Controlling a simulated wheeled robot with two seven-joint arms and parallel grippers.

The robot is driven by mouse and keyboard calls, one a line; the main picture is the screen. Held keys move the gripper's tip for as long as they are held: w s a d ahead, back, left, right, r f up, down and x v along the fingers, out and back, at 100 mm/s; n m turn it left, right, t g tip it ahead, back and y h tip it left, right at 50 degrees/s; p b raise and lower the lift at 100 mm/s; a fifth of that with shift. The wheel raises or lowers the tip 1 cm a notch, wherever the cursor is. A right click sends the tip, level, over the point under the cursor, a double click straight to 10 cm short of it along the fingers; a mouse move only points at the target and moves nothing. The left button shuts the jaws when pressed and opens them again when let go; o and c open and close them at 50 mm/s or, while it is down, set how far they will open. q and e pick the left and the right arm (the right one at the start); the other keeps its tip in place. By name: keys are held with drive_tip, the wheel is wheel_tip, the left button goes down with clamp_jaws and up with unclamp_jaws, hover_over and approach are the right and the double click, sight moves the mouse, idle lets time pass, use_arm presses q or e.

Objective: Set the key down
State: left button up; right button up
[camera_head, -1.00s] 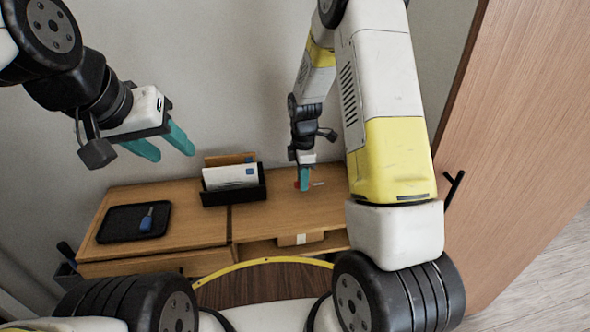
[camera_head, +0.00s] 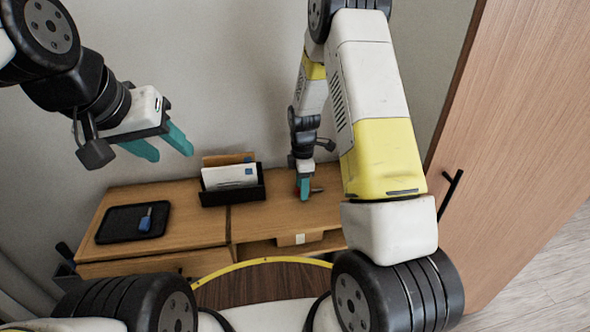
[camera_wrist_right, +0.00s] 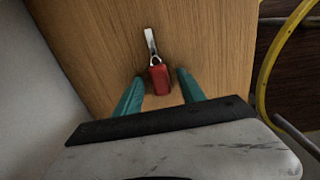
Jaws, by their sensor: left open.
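A metal key with a red tag (camera_wrist_right: 159,78) is over the wooden desk top in the right wrist view. The red tag lies between the fingers of my right gripper (camera_wrist_right: 158,88), with a visible gap on each side. My right gripper is open. In the head view my right gripper (camera_head: 304,188) is low at the desk's right part and partly hides the key; a bit of red (camera_head: 317,190) shows beside it. I cannot tell whether the key touches the wood. My left gripper (camera_head: 164,147) is open, empty and raised at the left.
A black tray (camera_head: 112,232) with a blue-tagged item (camera_head: 146,220) lies on the desk's left part. A black holder (camera_head: 233,196) with envelopes stands at the back middle. A small cardboard box (camera_head: 299,239) sits below the desk top. A tall wooden door (camera_head: 515,150) stands at the right.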

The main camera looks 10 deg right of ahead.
drive_tip(key=s+r+m+t, duration=0.1)
drive_tip(key=s+r+m, duration=0.1)
drive_tip(key=r, duration=0.9)
drive_tip(key=s+r+m, duration=0.2)
drive_tip(key=r, duration=0.9)
drive_tip(key=s+r+m+t, duration=0.1)
drive_tip(key=s+r+m, duration=0.3)
drive_tip(key=s, duration=0.3)
drive_tip(key=s+r+m+t+y, duration=0.1)
drive_tip(key=s+r+m+t, duration=0.1)
drive_tip(key=s+r+m, duration=0.2)
drive_tip(key=s+r+m+t+y, duration=0.1)
drive_tip(key=s+r+m, duration=0.3)
drive_tip(key=s, duration=0.5)
drive_tip(key=shift+s+d+m+t, duration=0.3)
drive_tip(key=shift+d+m+t, duration=0.25)
drive_tip(key=shift+m, duration=0.35)
drive_tip(key=shift+a, duration=0.1)
